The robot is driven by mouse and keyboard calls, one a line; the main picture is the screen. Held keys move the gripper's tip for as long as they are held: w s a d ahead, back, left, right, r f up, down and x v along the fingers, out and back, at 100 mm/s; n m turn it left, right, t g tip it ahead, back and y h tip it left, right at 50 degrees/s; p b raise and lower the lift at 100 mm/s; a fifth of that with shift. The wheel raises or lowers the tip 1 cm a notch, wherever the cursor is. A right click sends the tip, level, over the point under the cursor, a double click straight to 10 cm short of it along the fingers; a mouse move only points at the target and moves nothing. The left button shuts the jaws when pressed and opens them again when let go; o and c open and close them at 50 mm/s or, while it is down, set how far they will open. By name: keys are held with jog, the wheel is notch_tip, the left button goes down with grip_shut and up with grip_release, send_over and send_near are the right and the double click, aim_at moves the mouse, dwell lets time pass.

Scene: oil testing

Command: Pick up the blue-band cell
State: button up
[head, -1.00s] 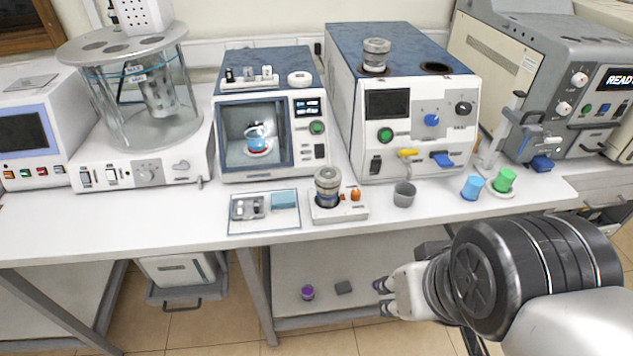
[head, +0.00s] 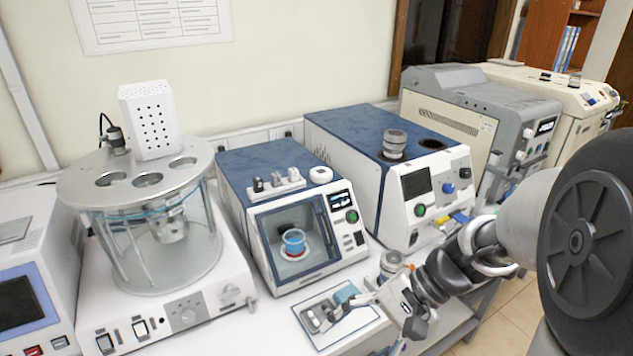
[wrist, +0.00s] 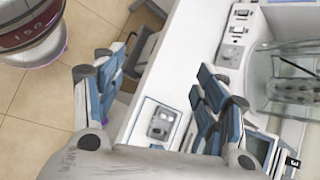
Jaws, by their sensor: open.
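A small blue vessel with a red base (head: 293,243) stands behind the glass front of the middle instrument (head: 325,262); it is the clearest blue piece. I cannot tell whether it is the blue-band cell. A metal cell (head: 394,142) stands in the blue top of the right instrument, and another metal cell (head: 390,263) stands at the bench front, partly hidden by my arm; no blue band is clear on either. My gripper (head: 385,312) is open and empty near the bench's front edge, apart from all of these. Its spread blue-padded fingers show in the wrist view (wrist: 155,88).
A glass bath with a metal lid (head: 147,180) stands to the left, with a metal vessel inside. A flat tray with small parts (head: 352,330) lies on the bench before the middle instrument. Tiled floor (wrist: 30,150) shows beyond the bench edge in the wrist view.

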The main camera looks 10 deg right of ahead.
jog(key=w+d+f+m+t+y+p, duration=0.2)
jog(key=w+d+m+t+y+p, duration=0.15)
jog(key=w+d+m, duration=0.35)
jog(key=m+t+h+p, duration=0.5)
jog(key=m+t+h, duration=0.1)
jog(key=m+t, duration=0.8)
send_near(390, 274)
jog(key=s+d+f+m, duration=0.1)
jog(key=s+d+f, duration=0.2)
jog(key=d, duration=0.1)
jog(key=shift+g, duration=0.35)
jog(key=b+x, duration=0.1)
jog(key=x, duration=1)
jog(key=shift+d, duration=0.15)
jog(key=x, duration=0.5)
jog(key=shift+a+f, duration=0.1)
jog(key=shift+a, duration=0.15)
jog(key=shift+c, duration=0.2)
jog(key=c, duration=1.3)
